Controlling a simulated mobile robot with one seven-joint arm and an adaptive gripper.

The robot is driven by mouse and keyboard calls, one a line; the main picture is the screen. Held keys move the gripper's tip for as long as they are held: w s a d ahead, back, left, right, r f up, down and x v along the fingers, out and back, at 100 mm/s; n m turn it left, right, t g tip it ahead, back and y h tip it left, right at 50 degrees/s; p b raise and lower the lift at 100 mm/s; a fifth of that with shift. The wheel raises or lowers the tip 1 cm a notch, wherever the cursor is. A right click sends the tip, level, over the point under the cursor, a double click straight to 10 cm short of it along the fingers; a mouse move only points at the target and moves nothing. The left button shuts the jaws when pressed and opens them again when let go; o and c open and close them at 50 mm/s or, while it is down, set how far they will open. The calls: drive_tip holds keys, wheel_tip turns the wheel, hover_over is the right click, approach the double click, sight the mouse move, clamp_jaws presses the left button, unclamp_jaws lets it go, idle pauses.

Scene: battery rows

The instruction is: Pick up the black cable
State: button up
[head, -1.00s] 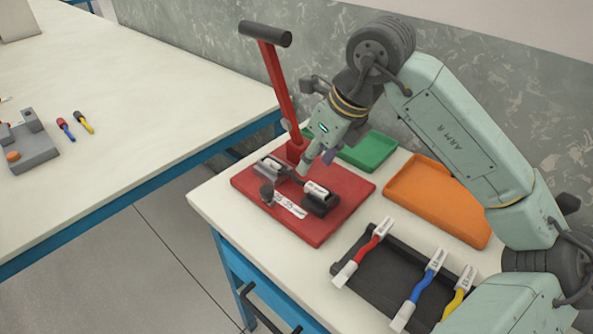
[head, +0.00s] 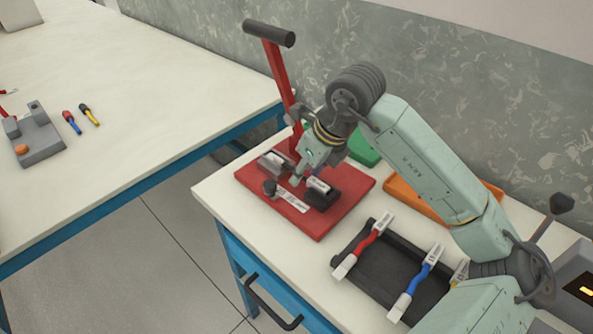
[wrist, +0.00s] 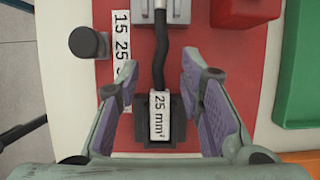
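The black cable (wrist: 159,65) lies across the red base (wrist: 128,135). In the wrist view one end sits in a grey clamp (wrist: 145,35) at the top. The other end has a white "25 mm²" label (wrist: 160,115) and rests in a black holder (wrist: 181,138). My gripper (wrist: 157,78) is open, with one purple-padded finger on each side of the cable and visible gaps to it. In the head view my gripper (head: 298,180) is low over the red base, hiding most of the cable; the labelled end (head: 318,187) shows.
A red lever (head: 280,80) stands behind the base. A black tray (head: 345,262) with red, blue and yellow cables is in front. Green (head: 362,150) and orange (head: 410,201) trays lie behind. A black knob (wrist: 88,42) stands left of the cable.

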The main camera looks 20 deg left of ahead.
clamp_jaws()
drive_tip(key=shift+r, duration=0.15)
idle(0.4)
